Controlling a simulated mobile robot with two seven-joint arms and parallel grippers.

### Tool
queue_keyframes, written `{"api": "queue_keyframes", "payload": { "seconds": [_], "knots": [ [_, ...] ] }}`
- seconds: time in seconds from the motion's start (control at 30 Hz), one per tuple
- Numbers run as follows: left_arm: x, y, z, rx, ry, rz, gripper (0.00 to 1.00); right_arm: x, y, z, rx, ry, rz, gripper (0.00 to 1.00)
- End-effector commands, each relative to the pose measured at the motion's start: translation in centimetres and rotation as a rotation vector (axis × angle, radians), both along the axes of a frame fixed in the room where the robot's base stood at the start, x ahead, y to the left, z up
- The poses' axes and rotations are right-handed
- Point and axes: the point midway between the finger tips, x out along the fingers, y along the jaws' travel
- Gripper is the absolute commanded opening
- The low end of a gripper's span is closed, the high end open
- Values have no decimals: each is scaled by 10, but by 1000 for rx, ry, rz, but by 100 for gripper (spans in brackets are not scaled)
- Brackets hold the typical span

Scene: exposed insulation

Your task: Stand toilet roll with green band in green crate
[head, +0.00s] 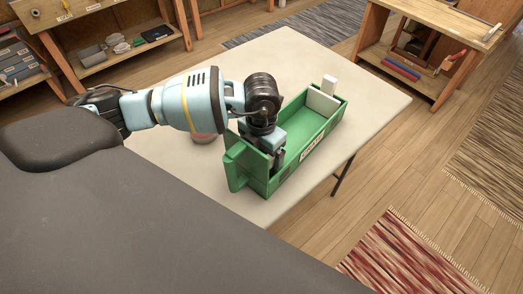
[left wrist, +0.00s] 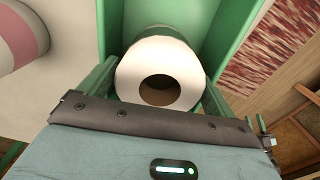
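The toilet roll with the green band (left wrist: 160,74) shows in the left wrist view, its open end facing the camera and the band towards its far end. My left gripper (left wrist: 160,78) has a finger on each side of it, seemingly pressed to it. In the head view the gripper (head: 275,160) reaches down into the near end of the green crate (head: 236,168), and the arm hides the roll. The crate floor and wall (left wrist: 232,30) surround the roll in the left wrist view. Whether the roll rests on the floor I cannot tell. My right gripper is out of view.
A pink-banded roll (left wrist: 28,35) is outside the crate to the left; it shows partly behind my arm in the head view (head: 203,137). White objects (head: 322,100) occupy the crate's far end; its middle is clear. The pale table (head: 372,100) is mostly bare.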

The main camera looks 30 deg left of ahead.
Motion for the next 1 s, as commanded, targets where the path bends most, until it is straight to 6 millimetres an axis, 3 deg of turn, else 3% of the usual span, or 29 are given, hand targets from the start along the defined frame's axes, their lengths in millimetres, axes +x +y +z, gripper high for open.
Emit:
{"api": "queue_keyframes", "payload": {
  "seconds": [0.27, 0.7, 1.0],
  "knots": [
    [1, 0, 15, 1, -4, 0, 90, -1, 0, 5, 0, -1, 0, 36],
    [1, 0, 99, -1, -4, 0, 90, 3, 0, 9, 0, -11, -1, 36],
    [0, 0, 130, 0, -1, -1, 90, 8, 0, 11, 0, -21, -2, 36]
  ]
}}
